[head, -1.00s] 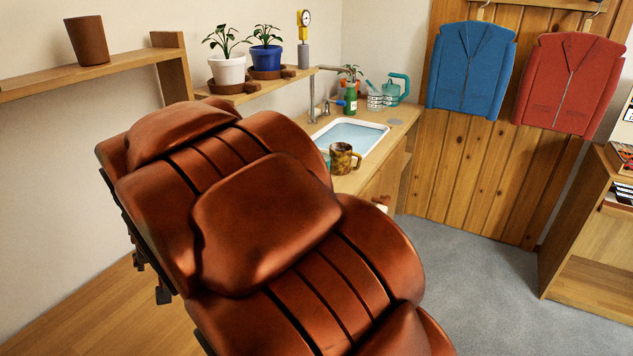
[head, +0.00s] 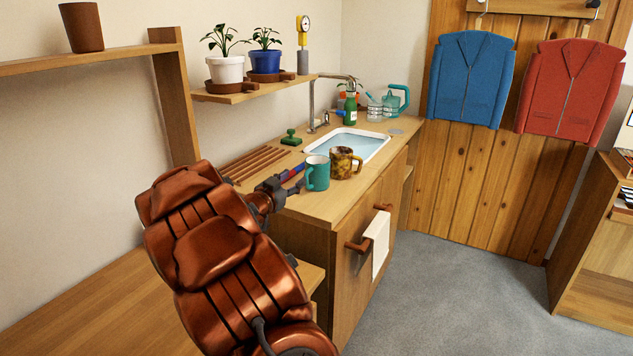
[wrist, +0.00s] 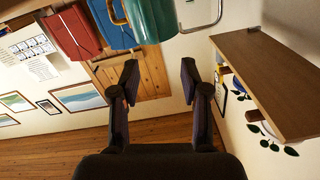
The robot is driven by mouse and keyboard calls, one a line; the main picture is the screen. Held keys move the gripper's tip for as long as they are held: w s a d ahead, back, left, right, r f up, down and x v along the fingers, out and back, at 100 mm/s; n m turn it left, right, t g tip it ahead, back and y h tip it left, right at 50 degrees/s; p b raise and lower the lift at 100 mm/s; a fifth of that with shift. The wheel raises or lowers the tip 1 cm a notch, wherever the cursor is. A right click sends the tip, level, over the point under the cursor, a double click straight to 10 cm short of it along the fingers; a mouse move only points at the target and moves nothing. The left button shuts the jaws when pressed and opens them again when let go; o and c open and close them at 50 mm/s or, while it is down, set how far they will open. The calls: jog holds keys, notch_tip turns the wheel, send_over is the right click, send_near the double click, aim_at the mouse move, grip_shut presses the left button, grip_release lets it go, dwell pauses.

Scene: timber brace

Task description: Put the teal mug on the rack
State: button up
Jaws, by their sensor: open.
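The teal mug (head: 317,174) stands upright on the wooden counter, in front of the sink and left of a brown-and-yellow patterned mug (head: 342,164). My gripper (head: 297,181) is just left of the teal mug, partly hidden by my arm. In the wrist view my gripper (wrist: 158,82) has its two fingers apart with nothing between them. The teal mug (wrist: 153,18) shows at the top edge of that view, cut off, beyond the fingertips. A slatted wooden rack (head: 257,163) lies on the counter left of the sink, its near end partly behind my arm.
The filled sink (head: 347,146) has a tap (head: 311,105) behind it. A green brush (head: 291,138) and green bottle (head: 350,108) stand nearby. A shelf (head: 240,96) with potted plants hangs above the rack. A towel (head: 381,240) hangs on the counter front.

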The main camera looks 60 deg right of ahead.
aim_at(305, 175)
jog(key=shift+d, duration=1.2)
jog(key=shift+s+d+f+b, duration=0.1)
jog(key=shift+d+f+b, duration=0.2)
jog(key=shift+d, duration=0.5)
jog(key=shift+s+d+f+b, duration=0.15)
jog(key=shift+d+f, duration=0.1)
jog(key=shift+d, duration=0.5)
jog(key=shift+w+d, duration=0.2)
jog(key=shift+d, duration=0.95)
grip_shut()
